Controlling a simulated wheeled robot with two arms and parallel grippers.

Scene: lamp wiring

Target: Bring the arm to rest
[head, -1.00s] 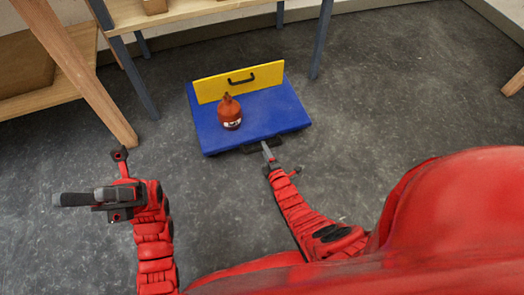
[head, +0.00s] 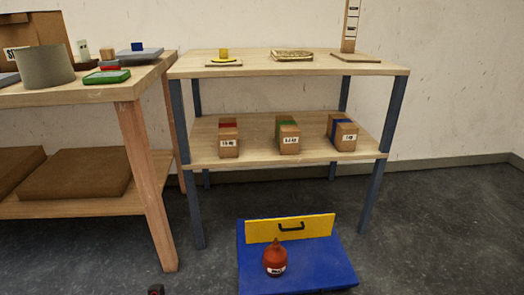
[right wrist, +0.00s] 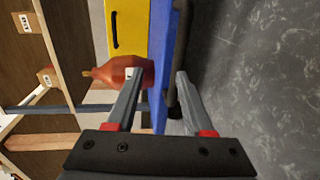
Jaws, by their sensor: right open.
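My right gripper (right wrist: 160,75) shows in the right wrist view, open, with its two fingers apart and nothing gripped. Beyond the fingers are a blue platform (right wrist: 160,105) with a dark handle (right wrist: 174,70), a yellow upright panel (right wrist: 132,30) and a red-brown bottle (right wrist: 125,72). One finger partly covers the bottle in that view; contact cannot be told. In the head view the bottle (head: 275,260) stands upright on the blue platform (head: 325,265), in front of the yellow panel (head: 315,226).
A wooden shelf unit (head: 290,67) with blue-grey legs stands behind the platform, bearing labelled blocks (head: 288,142). A workbench (head: 100,93) with several items stands at left. Dark floor (head: 440,240) is clear at right.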

